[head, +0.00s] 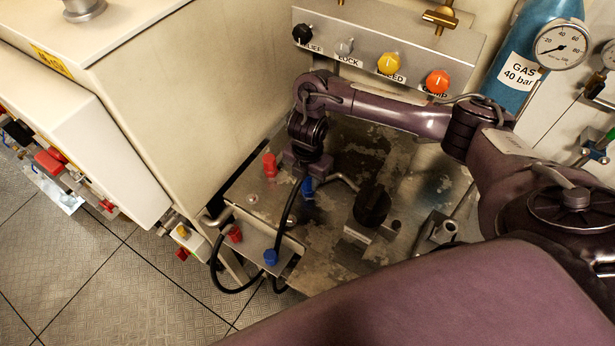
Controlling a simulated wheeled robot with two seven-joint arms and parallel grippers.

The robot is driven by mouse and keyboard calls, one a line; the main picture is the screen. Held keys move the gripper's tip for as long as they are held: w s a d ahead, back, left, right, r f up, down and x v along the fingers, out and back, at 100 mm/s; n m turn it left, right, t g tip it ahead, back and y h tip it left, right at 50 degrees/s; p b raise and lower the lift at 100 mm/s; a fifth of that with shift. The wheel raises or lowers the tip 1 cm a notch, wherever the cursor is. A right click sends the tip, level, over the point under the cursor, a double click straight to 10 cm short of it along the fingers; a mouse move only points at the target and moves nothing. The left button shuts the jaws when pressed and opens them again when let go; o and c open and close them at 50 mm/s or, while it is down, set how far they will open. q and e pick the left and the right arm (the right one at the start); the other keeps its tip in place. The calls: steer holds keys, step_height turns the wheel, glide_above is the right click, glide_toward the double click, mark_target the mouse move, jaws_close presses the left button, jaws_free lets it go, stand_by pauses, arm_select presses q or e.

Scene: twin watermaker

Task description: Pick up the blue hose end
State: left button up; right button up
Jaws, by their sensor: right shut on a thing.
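My right gripper (304,168) points down over the worn metal bench, and its jaws are shut on the blue hose end, whose held part is mostly hidden by the fingers. A black hose (286,212) runs from just under the jaws down to the small bracket at the bench's front. A blue piece (307,188) shows right below the jaws. I cannot tell whether it belongs to the hose end or to a fitting on the bench. Another blue fitting (270,257) sits on the front bracket, beside the hose. My left gripper is not in view.
A red fitting (269,165) stands on the bench left of the gripper, and another red fitting (235,233) is on the front bracket. A black knob (371,204) stands to the right. A panel with coloured knobs (389,63) is behind. A cream cabinet (175,85) borders the left.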

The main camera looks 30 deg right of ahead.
jaws_close()
steer(key=shift+r, duration=0.1)
steer(key=shift+w+r, duration=0.1)
steer(key=shift+r, duration=0.2)
step_height(320, 180, up, 19)
steer(key=p, duration=0.6)
steer(key=shift+r, duration=0.1)
